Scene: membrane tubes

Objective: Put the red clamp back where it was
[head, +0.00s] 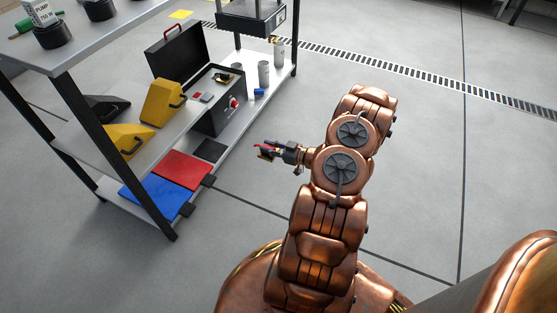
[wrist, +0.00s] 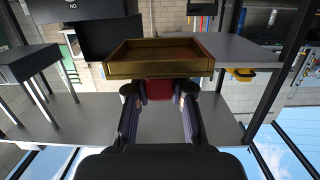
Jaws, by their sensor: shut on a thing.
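My gripper (head: 275,152) is out to the left of my arm in the head view, over the floor and to the right of the shelf unit. It is shut on a small red piece, seemingly the red clamp (head: 263,146), held clear of the shelves. In the wrist view my gripper (wrist: 160,92) has its fingertips on both sides of the red clamp (wrist: 158,90). A brown, shallow tray-like piece (wrist: 158,70) shows just beyond the red part. I cannot tell whether it belongs to the clamp. The clamp's full shape is hidden.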

